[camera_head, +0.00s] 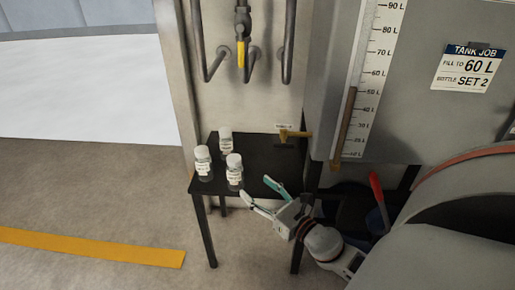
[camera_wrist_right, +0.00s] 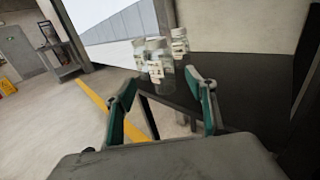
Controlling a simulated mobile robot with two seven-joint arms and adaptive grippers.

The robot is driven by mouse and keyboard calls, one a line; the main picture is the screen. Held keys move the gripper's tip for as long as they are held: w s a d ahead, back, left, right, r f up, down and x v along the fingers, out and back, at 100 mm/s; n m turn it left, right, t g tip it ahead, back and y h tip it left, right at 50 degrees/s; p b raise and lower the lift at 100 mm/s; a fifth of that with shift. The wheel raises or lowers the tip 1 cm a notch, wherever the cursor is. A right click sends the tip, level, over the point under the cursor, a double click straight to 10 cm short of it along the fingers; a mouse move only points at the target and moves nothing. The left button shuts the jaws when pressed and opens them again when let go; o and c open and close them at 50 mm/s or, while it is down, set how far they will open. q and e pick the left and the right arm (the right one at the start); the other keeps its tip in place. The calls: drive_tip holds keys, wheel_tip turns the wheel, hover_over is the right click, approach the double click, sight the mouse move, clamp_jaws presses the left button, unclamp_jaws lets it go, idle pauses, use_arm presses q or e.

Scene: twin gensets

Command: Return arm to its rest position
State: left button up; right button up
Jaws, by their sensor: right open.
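My right gripper (camera_head: 258,196) is open and empty at the front edge of a small black table (camera_head: 262,152) in the head view. Its two fingers, with green inner pads, are spread apart, and they also show in the right wrist view (camera_wrist_right: 163,103). Three white-capped clear bottles stand upright on the table: a back one (camera_head: 225,143), a left one (camera_head: 203,162) and a front one (camera_head: 234,170). The front bottle is nearest the fingers, and a gap seems to lie between them. In the wrist view the bottles stand beyond the fingertips. My left gripper does not show.
A grey tank (camera_head: 420,90) with a litre scale (camera_head: 372,70) and a tank job label (camera_head: 468,68) stands at right. A brass tap (camera_head: 293,134) is above the table. A yellow-handled valve (camera_head: 241,52) and pipes are on the wall. A red lever (camera_head: 377,188) is right of my arm. Floor at left is clear.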

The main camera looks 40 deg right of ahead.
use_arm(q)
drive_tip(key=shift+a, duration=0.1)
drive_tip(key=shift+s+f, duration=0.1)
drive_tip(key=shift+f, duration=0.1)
use_arm(e)
drive_tip(key=shift+r, duration=0.1)
use_arm(q)
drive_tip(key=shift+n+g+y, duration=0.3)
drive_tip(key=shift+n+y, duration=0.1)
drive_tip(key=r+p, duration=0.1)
drive_tip(key=p, duration=0.4)
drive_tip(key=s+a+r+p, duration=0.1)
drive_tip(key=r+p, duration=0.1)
drive_tip(key=p, duration=0.3)
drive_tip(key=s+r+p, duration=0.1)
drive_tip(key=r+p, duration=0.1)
drive_tip(key=p, duration=0.3)
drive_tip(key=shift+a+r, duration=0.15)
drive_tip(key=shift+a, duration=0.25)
use_arm(e)
drive_tip(key=s+a+f+m+g+y, duration=0.2)
drive_tip(key=s+a+f+m+g, duration=0.1)
drive_tip(key=s+a+m, duration=0.8)
drive_tip(key=s+a+f+m+g+y, duration=0.1)
drive_tip(key=s+a+f+m+g, duration=0.2)
drive_tip(key=s+a+m, duration=0.8)
drive_tip(key=s+m+g, duration=0.1)
drive_tip(key=m, duration=0.8)
drive_tip(key=shift+g+y, duration=0.3)
drive_tip(key=shift+y, duration=0.1)
